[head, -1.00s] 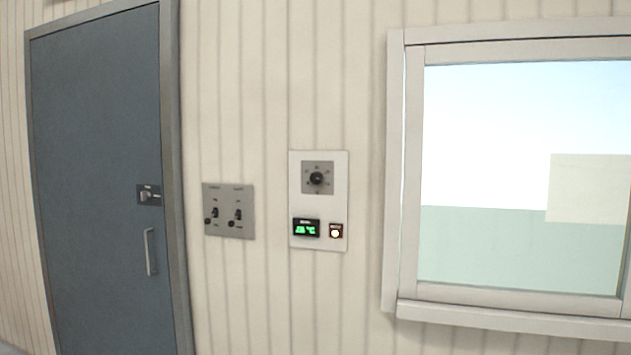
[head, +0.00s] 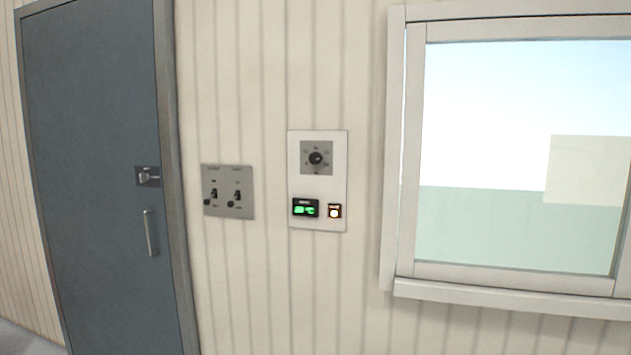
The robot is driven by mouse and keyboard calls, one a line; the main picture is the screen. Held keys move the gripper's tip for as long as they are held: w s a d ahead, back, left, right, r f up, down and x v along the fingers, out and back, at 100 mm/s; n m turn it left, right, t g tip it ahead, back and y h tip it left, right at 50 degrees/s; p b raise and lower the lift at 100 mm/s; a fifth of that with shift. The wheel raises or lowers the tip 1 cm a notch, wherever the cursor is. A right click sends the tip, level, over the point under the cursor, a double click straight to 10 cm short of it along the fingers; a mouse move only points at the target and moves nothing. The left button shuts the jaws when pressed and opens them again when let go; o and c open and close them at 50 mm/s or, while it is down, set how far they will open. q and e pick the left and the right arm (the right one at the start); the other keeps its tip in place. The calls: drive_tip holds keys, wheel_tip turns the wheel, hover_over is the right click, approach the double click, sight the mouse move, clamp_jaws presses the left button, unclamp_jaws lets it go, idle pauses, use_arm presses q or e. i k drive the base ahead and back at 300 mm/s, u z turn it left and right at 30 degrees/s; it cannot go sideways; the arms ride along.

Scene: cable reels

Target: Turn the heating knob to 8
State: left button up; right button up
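The heating knob (head: 316,158) is a small round black knob on a grey square plate, in the upper part of a white wall panel (head: 318,186). Marks ring the knob, but they are too small to read, and I cannot tell its setting. Below it on the panel are a green lit display (head: 305,208), with digits too blurred to read, and a small lit button (head: 334,211) in a dark orange-edged frame. Neither of my grippers is in the head view.
A grey plate with two switches (head: 228,191) is on the wall left of the panel. A closed blue-grey door (head: 95,180) with a latch and handle stands further left. A framed window (head: 520,120) is to the right. The wall between is bare.

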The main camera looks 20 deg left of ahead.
sight(314, 158)
drive_tip(key=u, duration=0.4)
drive_tip(key=i, duration=1.15)
drive_tip(key=z, duration=0.3)
